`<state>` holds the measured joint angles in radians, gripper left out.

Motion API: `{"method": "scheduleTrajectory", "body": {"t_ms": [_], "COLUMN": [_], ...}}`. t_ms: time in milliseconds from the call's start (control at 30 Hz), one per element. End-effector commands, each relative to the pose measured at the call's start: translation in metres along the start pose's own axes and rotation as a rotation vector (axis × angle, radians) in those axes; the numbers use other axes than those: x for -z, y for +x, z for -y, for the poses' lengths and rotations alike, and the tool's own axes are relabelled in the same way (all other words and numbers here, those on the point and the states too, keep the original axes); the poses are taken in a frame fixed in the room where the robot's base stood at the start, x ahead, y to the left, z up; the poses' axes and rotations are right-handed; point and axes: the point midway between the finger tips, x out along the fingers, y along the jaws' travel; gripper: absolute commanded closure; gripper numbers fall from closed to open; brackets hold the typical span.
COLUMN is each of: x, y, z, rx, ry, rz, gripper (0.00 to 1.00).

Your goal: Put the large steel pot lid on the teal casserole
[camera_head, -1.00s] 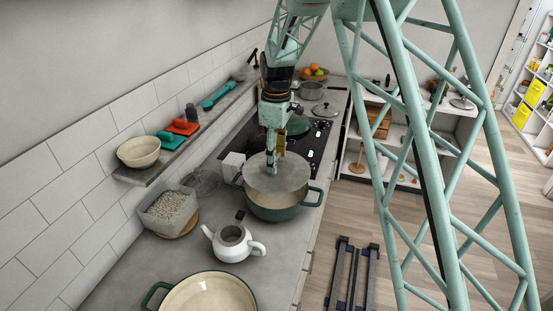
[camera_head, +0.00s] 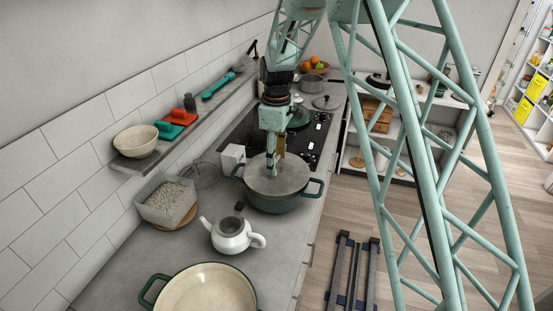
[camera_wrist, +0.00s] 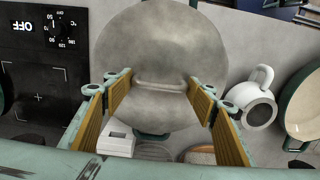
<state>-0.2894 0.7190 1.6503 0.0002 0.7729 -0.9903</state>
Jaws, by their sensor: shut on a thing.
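The large steel pot lid (camera_head: 290,180) lies over the opening of the teal casserole (camera_head: 283,205), roughly level and seemingly at its rim. Whether it touches all round I cannot tell. My gripper (camera_head: 272,168) is above the lid, shut on its handle. In the wrist view the lid (camera_wrist: 160,50) fills the middle, with its raised handle between the yellow pads of my gripper (camera_wrist: 160,90). The lid hides nearly all of the casserole there.
A white teapot (camera_head: 231,236) and a large cream pan (camera_head: 205,290) stand in front. A box of pale grains (camera_head: 166,200) and a glass lid (camera_head: 203,174) are to the left. A black cooktop (camera_head: 312,140) lies behind. A wall shelf (camera_head: 150,165) runs along the left.

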Motion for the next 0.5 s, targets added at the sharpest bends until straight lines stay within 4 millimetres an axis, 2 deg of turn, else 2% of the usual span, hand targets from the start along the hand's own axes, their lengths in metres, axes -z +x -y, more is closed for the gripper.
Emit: {"method": "scheduleTrajectory", "body": {"t_ms": [500], "x": [0.0002], "y": [0.0086], "z": [-0.0003], "rx": [-0.001], "ry": [0.0], "rz": [-0.001], "gripper": [0.69]}}
